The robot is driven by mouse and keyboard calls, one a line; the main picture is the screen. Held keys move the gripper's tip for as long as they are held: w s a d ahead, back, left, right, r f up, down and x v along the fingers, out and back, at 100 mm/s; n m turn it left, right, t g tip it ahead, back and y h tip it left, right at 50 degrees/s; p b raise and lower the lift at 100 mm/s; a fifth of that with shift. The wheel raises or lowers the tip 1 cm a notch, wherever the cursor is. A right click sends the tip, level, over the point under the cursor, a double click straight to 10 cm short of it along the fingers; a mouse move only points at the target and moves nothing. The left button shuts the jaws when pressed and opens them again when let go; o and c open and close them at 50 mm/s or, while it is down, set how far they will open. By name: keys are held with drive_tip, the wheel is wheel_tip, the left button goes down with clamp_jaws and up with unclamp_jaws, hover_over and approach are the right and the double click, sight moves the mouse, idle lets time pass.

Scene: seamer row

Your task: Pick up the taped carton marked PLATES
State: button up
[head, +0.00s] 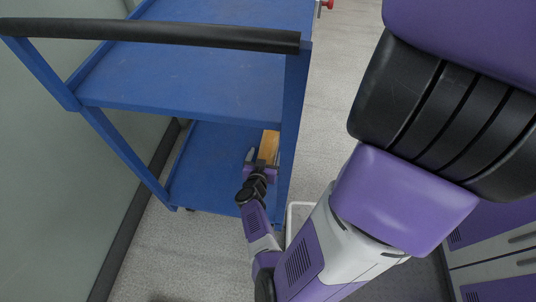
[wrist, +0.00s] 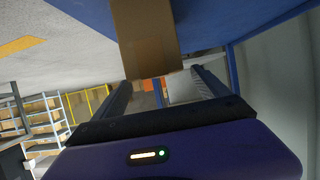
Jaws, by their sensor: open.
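A brown carton (head: 269,145) is on the right side of the blue cart's lower shelf (head: 212,165), partly hidden by my gripper and the cart's right post. No PLATES marking is readable on it. In the wrist view the carton (wrist: 147,38) hangs in from the top of the picture, its near end close to the fingers. My gripper (head: 260,162) is at the carton's near end, over the lower shelf. In the wrist view my gripper (wrist: 163,88) has its two fingers apart with nothing clamped; I cannot tell how far the carton reaches between them.
The cart's empty upper shelf (head: 190,75) lies above the lower one, with a black handle bar (head: 150,34) at the near end. A pale wall (head: 60,160) stands close on the left. Storage racks (wrist: 42,118) show in the wrist view.

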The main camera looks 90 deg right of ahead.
sight(267, 149)
drive_tip(key=b+x, duration=0.2)
drive_tip(key=x, duration=0.2)
drive_tip(key=shift+s+d+f, duration=0.15)
drive_tip(key=shift+d+f, duration=0.15)
drive_tip(key=shift+d, duration=0.45)
clamp_jaws()
